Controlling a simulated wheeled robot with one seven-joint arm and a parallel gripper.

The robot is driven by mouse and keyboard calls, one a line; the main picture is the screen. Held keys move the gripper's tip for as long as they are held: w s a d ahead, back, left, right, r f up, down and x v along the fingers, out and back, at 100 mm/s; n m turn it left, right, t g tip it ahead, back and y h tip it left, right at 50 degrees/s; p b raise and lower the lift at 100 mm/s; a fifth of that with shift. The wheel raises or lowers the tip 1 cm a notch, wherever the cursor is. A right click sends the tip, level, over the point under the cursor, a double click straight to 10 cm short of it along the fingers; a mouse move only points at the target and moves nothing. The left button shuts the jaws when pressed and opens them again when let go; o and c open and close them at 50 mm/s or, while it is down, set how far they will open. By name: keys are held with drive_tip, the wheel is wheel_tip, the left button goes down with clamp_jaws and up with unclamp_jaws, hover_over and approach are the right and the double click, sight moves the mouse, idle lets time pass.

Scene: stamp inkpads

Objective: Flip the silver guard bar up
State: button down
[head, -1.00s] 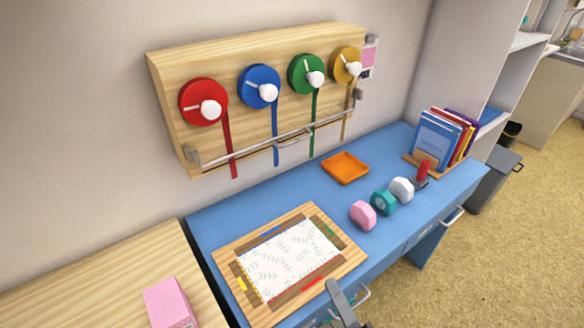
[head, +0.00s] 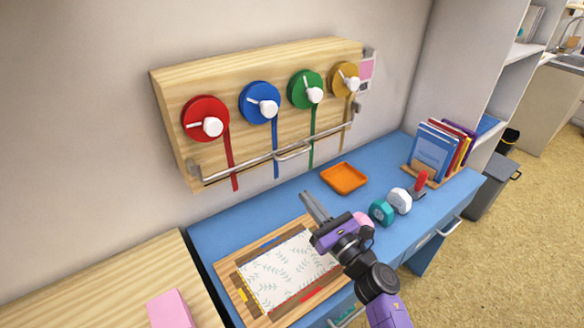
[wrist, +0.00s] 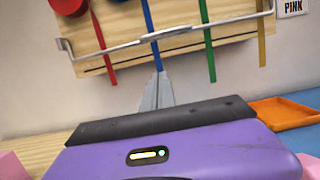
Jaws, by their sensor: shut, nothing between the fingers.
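The silver guard bar (head: 250,162) runs along the lower front of the wooden wall board (head: 170,92), crossing in front of the hanging ribbons. It has a small handle loop (head: 294,153) near its middle. In the wrist view the bar (wrist: 196,32) lies across the upper part, with its loop (wrist: 160,36) at centre. My gripper (head: 306,196) is shut and empty. It is above the blue desk, below and in front of the bar, apart from it. In the wrist view its fingertips (wrist: 158,76) point up at the board, just below the bar.
Red (head: 205,119), blue (head: 260,102), green (head: 305,90) and yellow (head: 343,79) ribbon reels sit on the board. An orange tray (head: 344,178), a teal dispenser (head: 380,212) and books (head: 440,150) stand on the desk. A framed paper sheet (head: 285,268) lies below my arm.

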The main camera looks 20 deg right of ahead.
sight(293, 144)
drive_tip(key=shift+w, duration=0.1)
drive_tip(key=w+a+r+p, duration=0.2)
drive_tip(key=w+r+p, duration=0.2)
drive_tip(key=w, duration=0.3)
drive_tip(key=shift+a+r+p, duration=0.15)
drive_tip(key=shift+r+p, duration=0.15)
drive_tip(key=shift+r, duration=0.6)
